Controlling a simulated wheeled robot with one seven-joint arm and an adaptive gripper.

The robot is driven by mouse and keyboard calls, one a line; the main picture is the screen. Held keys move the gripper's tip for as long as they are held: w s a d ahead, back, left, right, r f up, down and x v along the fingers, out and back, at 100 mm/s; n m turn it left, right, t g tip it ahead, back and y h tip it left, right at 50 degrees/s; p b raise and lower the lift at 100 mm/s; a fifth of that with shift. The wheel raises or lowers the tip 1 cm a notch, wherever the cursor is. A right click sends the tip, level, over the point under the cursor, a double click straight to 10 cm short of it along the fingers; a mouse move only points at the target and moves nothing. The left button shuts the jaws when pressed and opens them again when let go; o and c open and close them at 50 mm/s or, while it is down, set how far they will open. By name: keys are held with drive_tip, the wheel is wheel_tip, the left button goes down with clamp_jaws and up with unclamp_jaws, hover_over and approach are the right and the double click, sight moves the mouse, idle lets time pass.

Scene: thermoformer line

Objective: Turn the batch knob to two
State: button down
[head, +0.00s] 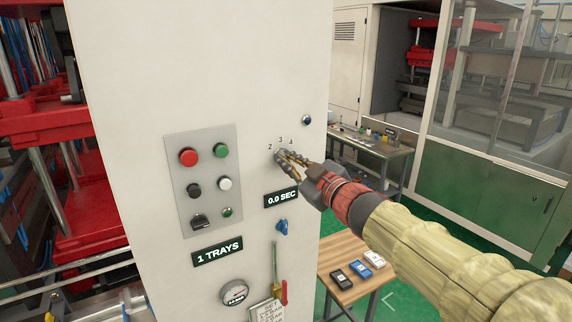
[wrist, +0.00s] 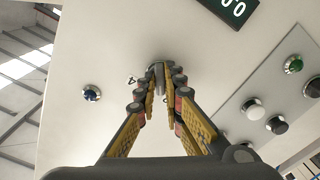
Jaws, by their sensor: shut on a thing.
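The batch knob is on the pale cabinet front (head: 240,60), with the numerals 2, 3 and 4 printed around it. My gripper (head: 283,157) is shut on this knob, its fingertips at the panel face. In the wrist view the dark grey knob (wrist: 158,74) sits between the two fingertips (wrist: 160,84), with the numeral 4 to its left. The fingers hide most of the knob in the head view, and I cannot tell where its pointer stands. A display (head: 217,250) reads 1 TRAYS.
A grey button plate (head: 208,215) with red, green, black and white buttons is left of my gripper. A blue button (head: 306,120) is above right. A wooden table (head: 335,255) stands lower right.

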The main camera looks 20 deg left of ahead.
drive_tip(key=shift+f+n, duration=0.15)
drive_tip(key=shift+n, duration=0.25)
drive_tip(key=shift+b, duration=0.3)
drive_tip(key=shift+n, duration=0.5)
drive_tip(key=c, duration=1.8)
unclamp_jaws()
drive_tip(key=shift+c, duration=0.2)
